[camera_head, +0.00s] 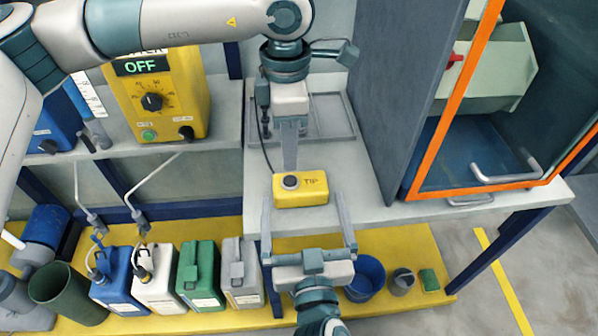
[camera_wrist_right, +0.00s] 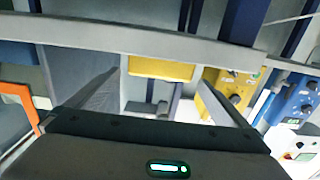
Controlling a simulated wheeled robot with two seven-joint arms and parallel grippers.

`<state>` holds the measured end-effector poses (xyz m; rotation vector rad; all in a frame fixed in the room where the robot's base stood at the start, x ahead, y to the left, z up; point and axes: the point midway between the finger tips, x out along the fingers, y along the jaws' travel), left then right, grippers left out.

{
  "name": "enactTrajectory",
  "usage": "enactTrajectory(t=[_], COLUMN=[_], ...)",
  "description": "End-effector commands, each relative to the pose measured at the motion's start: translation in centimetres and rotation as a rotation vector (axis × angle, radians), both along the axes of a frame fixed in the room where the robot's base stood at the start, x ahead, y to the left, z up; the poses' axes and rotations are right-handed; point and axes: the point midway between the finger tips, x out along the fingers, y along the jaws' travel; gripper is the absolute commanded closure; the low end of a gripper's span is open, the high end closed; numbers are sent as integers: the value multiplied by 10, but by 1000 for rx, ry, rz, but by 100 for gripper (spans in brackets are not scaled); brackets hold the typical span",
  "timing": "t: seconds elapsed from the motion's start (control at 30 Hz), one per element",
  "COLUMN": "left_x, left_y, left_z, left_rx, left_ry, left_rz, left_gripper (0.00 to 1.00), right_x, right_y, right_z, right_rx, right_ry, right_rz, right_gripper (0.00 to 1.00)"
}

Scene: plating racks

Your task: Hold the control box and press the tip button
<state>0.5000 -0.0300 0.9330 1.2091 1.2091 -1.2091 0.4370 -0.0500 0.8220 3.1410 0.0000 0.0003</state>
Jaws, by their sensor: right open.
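The yellow control box (camera_head: 314,194) marked TIP lies near the front edge of the grey bench. Its round dark tip button (camera_head: 290,181) is on top at the left. My left gripper (camera_head: 289,170) points down, its tip just above or at the button; contact cannot be told. It is seen edge-on, so its jaw gap is hidden. My right gripper (camera_head: 303,195) is open, its fingers reaching from the front, one on each side of the box, with gaps showing. In the right wrist view the box (camera_wrist_right: 160,69) shows between the spread fingers (camera_wrist_right: 158,78).
A large yellow control panel (camera_head: 180,90) reading OFF stands on the back-left shelf. An orange-framed cabinet (camera_head: 428,160) is at the right. Several canisters (camera_head: 202,275) and a blue bucket (camera_head: 368,275) stand on the yellow platform below. Bare bench lies right of the box.

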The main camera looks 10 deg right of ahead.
Motion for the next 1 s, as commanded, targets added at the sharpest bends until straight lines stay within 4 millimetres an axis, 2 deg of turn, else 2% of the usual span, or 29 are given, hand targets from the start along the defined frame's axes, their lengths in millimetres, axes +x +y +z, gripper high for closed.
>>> enactTrajectory(t=[0.63, 0.8, 1.0], left_x=[0, 0, 0], left_y=[0, 0, 0], left_z=[0, 0, 0], left_rx=[0, 0, 0], left_ry=[0, 0, 0], left_rz=[0, 0, 0], left_gripper=[69, 69, 69], right_x=[83, 96, 101], right_y=[0, 0, 0], right_z=[1, 1, 0], right_rx=[-1, 0, 1], right_ry=[-2, -2, 1], right_rz=[0, 0, 0], right_gripper=[0, 0, 0])
